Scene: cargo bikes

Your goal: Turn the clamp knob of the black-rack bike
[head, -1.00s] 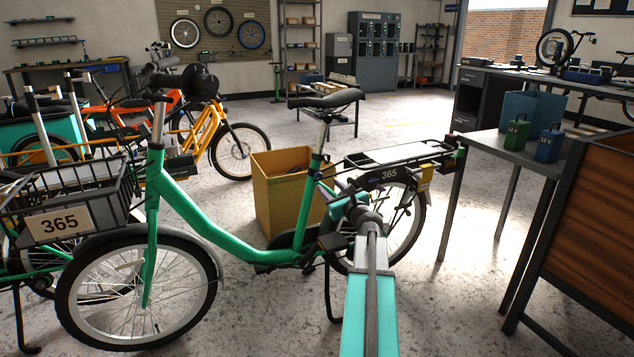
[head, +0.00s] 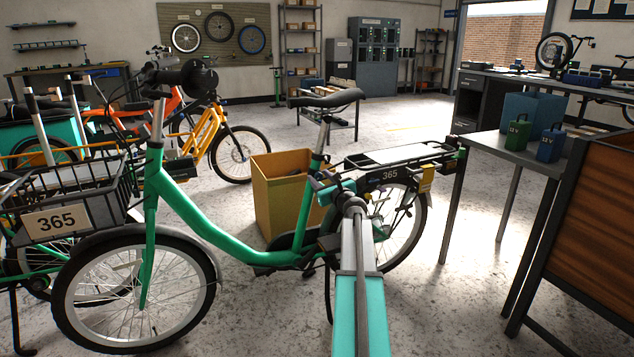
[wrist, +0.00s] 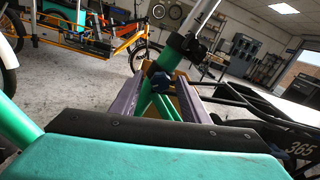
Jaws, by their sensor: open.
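The green bike (head: 205,222) with plate 365 stands side-on in the head view, with its black rear rack (head: 400,152) at right. In the wrist view a dark blue knob (wrist: 158,82) sits on the green seat tube (wrist: 148,100), below the seat post. My gripper (wrist: 161,78) is open, with one grey-purple finger on each side of the knob. Whether the fingers touch it cannot be told. In the head view my gripper (head: 325,186) is at the seat tube below the saddle (head: 328,98), and my own arm hides much of that spot.
A yellow bin (head: 284,190) stands just behind the bike. A grey table (head: 510,150) with green and blue 12 V batteries is at right, beside a brown panel (head: 595,195). Other bikes crowd the left, including an orange one (head: 205,140). The floor behind is open.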

